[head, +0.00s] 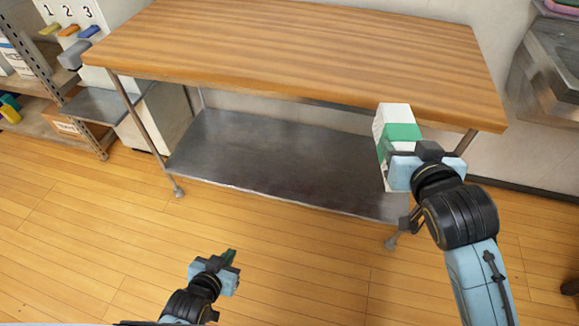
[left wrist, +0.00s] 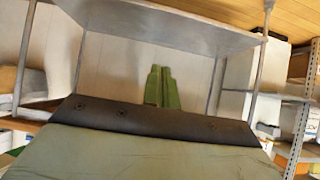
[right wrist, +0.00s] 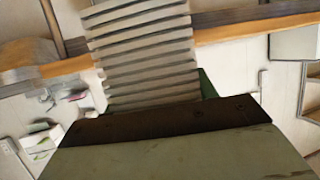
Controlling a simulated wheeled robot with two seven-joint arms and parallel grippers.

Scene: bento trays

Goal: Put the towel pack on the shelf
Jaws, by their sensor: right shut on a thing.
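The towel pack (head: 398,128) is white with a green band and is held upright in front of the table's right end. My right gripper (head: 392,172) is shut on it from the near side. In the right wrist view the towel pack (right wrist: 145,50) shows as stacked pale layers; the fingertips are mostly hidden. My left gripper (head: 230,258) is empty, low over the floor, with its green fingers together in the left wrist view (left wrist: 161,88). A bare grey metal lower shelf (head: 270,158) lies under the wooden table; the pack overlaps its right end in the picture.
The wooden tabletop (head: 290,45) is empty and its front edge runs just behind the pack. A storage rack (head: 40,75) with boxes stands at left, beside a white numbered panel (head: 70,15). A sink unit (head: 555,60) is at right. The front floor is clear.

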